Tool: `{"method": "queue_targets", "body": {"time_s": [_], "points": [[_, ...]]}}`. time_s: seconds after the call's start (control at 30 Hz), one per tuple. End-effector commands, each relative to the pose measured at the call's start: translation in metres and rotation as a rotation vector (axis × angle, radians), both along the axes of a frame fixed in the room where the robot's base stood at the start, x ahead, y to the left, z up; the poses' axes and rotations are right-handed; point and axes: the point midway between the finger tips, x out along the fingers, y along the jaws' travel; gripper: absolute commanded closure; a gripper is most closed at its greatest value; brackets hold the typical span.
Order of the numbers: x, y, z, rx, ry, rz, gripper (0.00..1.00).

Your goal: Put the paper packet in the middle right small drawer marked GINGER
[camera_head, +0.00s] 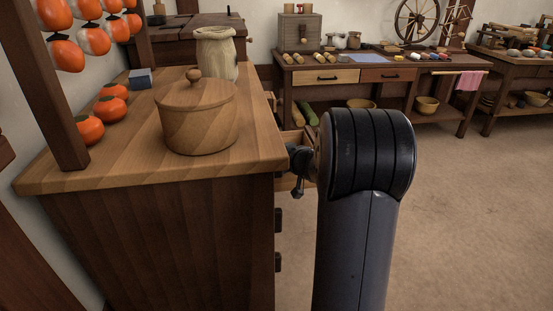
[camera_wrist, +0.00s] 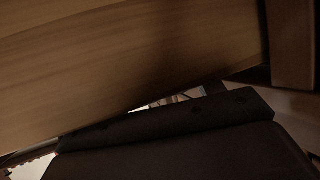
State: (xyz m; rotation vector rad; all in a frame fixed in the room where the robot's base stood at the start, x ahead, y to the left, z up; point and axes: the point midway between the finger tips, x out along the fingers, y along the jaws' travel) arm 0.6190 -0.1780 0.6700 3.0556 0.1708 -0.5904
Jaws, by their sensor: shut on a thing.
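A wooden cabinet (camera_head: 160,245) stands at the left in the head view, with dark knobs on its right face. A pale wooden drawer (camera_head: 290,182) sticks out of that face, partly hidden by my arm. My gripper (camera_head: 299,163) is at this drawer, mostly hidden behind my arm, and appears shut on its handle. The contact itself is hidden. In the wrist view a wooden panel (camera_wrist: 110,65) is very close. No GINGER marking is readable. A small blue-grey block (camera_head: 140,79) lies on the cabinet top; I cannot tell whether it is the paper packet.
A lidded wooden pot (camera_head: 200,118), a pale sack-like jar (camera_head: 216,55) and several orange fruits (camera_head: 111,108) share the cabinet top. A post (camera_head: 60,100) rises at its left. A workbench (camera_head: 375,74) stands behind. The floor at right is clear.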

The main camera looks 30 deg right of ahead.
Motion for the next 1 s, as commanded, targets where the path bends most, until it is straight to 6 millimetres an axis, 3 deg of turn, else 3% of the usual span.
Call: {"method": "queue_targets", "body": {"time_s": [0.07, 0.1, 0.37, 0.67, 0.97, 1.0], "points": [[-0.002, 0.001, -0.010, 0.003, 0.016, -0.001, 0.59], [-0.002, 0.001, -0.010, 0.003, 0.018, -0.001, 0.36], [-0.003, 0.001, -0.013, 0.003, 0.023, -0.001, 0.15], [-0.003, 0.000, -0.012, 0.003, 0.024, -0.001, 0.15], [-0.003, 0.001, 0.007, 0.004, 0.023, 0.000, 0.15], [-0.014, -0.002, 0.008, 0.002, 0.018, -0.004, 0.15]]}}
